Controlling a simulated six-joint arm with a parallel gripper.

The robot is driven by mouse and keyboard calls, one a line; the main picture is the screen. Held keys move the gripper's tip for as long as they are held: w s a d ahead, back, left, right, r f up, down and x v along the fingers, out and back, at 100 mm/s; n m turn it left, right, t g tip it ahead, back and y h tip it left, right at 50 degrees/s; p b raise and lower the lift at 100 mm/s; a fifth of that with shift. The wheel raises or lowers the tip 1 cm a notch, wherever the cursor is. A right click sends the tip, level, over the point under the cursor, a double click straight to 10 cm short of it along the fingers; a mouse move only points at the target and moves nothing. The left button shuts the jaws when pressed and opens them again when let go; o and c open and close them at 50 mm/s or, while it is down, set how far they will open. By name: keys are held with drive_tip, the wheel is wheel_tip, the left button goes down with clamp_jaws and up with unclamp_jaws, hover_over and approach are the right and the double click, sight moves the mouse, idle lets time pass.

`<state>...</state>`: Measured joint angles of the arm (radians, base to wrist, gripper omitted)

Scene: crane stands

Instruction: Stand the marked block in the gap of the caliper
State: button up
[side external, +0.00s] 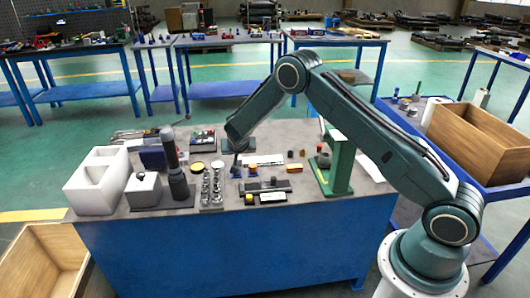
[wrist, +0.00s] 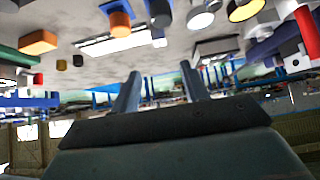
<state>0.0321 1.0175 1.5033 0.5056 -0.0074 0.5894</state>
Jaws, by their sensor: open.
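A dark grey bar with raised parts, which looks like the caliper (side external: 266,187), lies near the table's front edge, with a white label beside it. A small dark block with an orange-brown top (side external: 250,198) stands at its left front. An orange block (side external: 294,168) lies behind its right end; an orange block also shows in the wrist view (wrist: 38,42). I cannot make out which block bears the mark. My gripper (side external: 237,171) is above the table, left of and behind the bar. In the wrist view its two fingers (wrist: 160,85) are apart with nothing between them.
A dark upright cylinder (side external: 174,165) and a white notched block (side external: 98,180) stand at the left. A green stand (side external: 340,165) is at the right. Several small parts and a white card (side external: 262,159) lie between. Bare tabletop shows at the back.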

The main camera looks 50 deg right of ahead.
idle(0.4)
drive_tip(key=s+a+r+n+y, duration=0.1)
drive_tip(key=s+a+r, duration=0.2)
drive_tip(key=s+r, duration=0.35)
drive_tip(key=s+a+r+n+y, duration=0.15)
drive_tip(key=s+r, duration=0.25)
drive_tip(key=r, duration=0.6)
drive_tip(key=s+a+r+n+y, duration=0.1)
drive_tip(key=s+a+r, duration=0.3)
drive_tip(key=r, duration=0.5)
drive_tip(key=s+a+r+n+y, duration=0.1)
drive_tip(key=s+a+n, duration=0.1)
drive_tip(key=s, duration=1.3)
drive_tip(key=s+a+r+n+y, duration=0.2)
drive_tip(key=s+a+n, duration=0.1)
drive_tip(key=s, duration=1.2)
drive_tip(key=shift+s+a+r+g, duration=0.25)
drive_tip(key=shift+a+g, duration=0.15)
drive_tip(key=shift+a, duration=0.2)
drive_tip(key=shift+n, duration=0.25)
drive_tip(key=shift+c, duration=0.8)
